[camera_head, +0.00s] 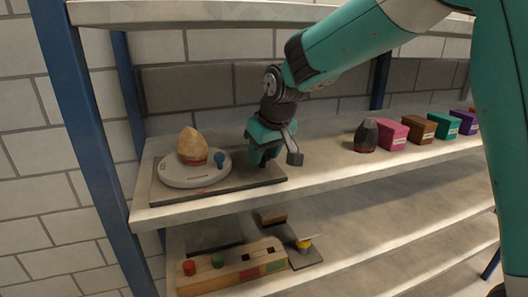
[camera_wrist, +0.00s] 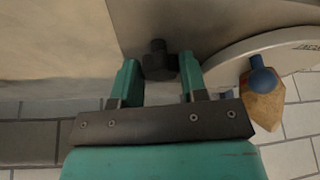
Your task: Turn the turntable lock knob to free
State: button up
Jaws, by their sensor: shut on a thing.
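The dark lock knob (camera_wrist: 158,62) stands on the grey base plate (camera_wrist: 205,22) and shows between my fingertips in the wrist view. My gripper (camera_wrist: 160,70) is shut on it, with one green finger on each side. In the head view my gripper (camera_head: 264,158) points down at the right end of the base plate (camera_head: 225,188) and mostly hides the knob. Knob markings cannot be read.
On the same shelf (camera_head: 330,168), a dark rounded object (camera_head: 366,136) and several coloured boxes, a pink one (camera_head: 391,134) nearest, stand to the right. The lower shelf holds a wooden block with coloured pegs (camera_head: 230,268). A blue post (camera_head: 85,120) is at the left.

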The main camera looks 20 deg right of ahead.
jog(key=n+y, duration=0.1)
jog(key=n, duration=0.2)
jog(key=n+g+y, duration=0.1)
jog(key=n, duration=0.2)
jog(key=shift+w+d+n, duration=0.15)
jog(key=shift+d+n, duration=0.05)
jog(key=shift+n, duration=0.1)
jog(key=n+g+y, duration=0.1)
jog(key=n, duration=0.2)
jog(key=shift+n, duration=0.3)
jog(key=n+g, duration=0.1)
jog(key=n, duration=0.2)
jog(key=shift+w+d+n+g, duration=0.1)
jog(key=shift+w+n+g, duration=0.05)
jog(key=shift+n+g, duration=0.25)
jog(key=n+g+p, duration=0.1)
jog(key=n, duration=0.3)
jog(key=shift+w+r+g, duration=0.1)
jog(key=shift+g, duration=0.3)
jog(key=n+g+p, duration=0.1)
jog(key=n, duration=0.3)
jog(key=shift+w+h+p, duration=0.1)
jog(key=shift+h+p, duration=0.2)
jog(key=shift+h, duration=0.1)
jog(key=shift+n, duration=0.5)
